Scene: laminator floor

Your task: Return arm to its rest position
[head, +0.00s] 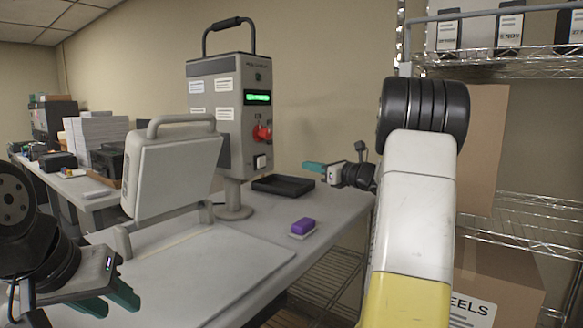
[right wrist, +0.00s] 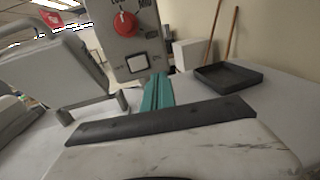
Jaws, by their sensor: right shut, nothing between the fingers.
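My right gripper (head: 315,167) has teal fingers and is shut with nothing between them. It hangs above the table in front of the grey control box, above the black tray's right side, pointing left in the head view. Its closed fingers also show in the right wrist view (right wrist: 157,92), just below the box's white button (right wrist: 137,63). My right arm rises large at the right of the head view. My left gripper (head: 112,299) is low at the left edge, above the front of the table, its two teal fingers apart and empty.
The control box (head: 216,110) has a red knob (head: 262,132) and a lit green display (head: 257,97). A machine with a raised lid (head: 170,170) stands beside it. A purple block (head: 303,226) and a black tray (head: 283,186) are on the table. Wire shelving (head: 530,215) stands at right.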

